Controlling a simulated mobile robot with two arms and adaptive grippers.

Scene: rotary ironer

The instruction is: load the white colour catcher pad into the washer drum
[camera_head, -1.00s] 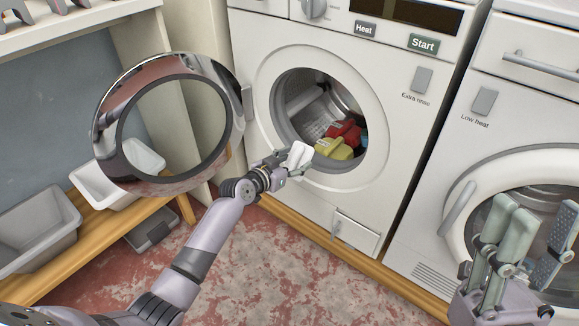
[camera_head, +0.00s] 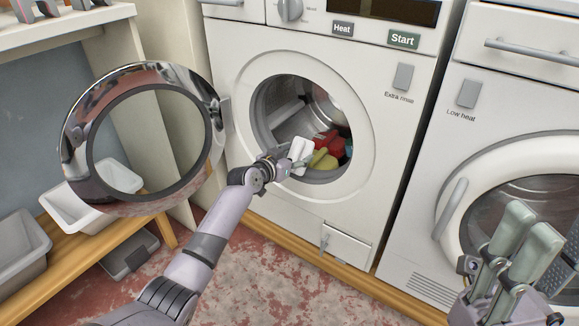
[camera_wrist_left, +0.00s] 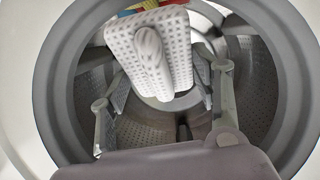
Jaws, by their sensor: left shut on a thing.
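The white colour catcher pad (camera_head: 301,152) is at the washer's round door opening, in front of the laundry. In the left wrist view the pad (camera_wrist_left: 178,42) shows a dimpled face with a raised rounded ridge, between the fingers. My left gripper (camera_head: 286,166) is shut on it, at the lower left part of the opening. The washer drum (camera_head: 322,95) is open, with red (camera_head: 329,141) and yellow (camera_head: 322,161) laundry low inside. In the left wrist view the grey opening rim (camera_wrist_left: 50,85) surrounds the pad and fingers. My right gripper (camera_head: 544,240) is open and empty at the lower right.
The washer's chrome-ringed door (camera_head: 78,178) stands swung open to the left, above my left arm. A second machine (camera_head: 425,205) with a closed round door stands at the right. White (camera_head: 62,207) and grey (camera_head: 22,262) bins sit on a wooden shelf at the left.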

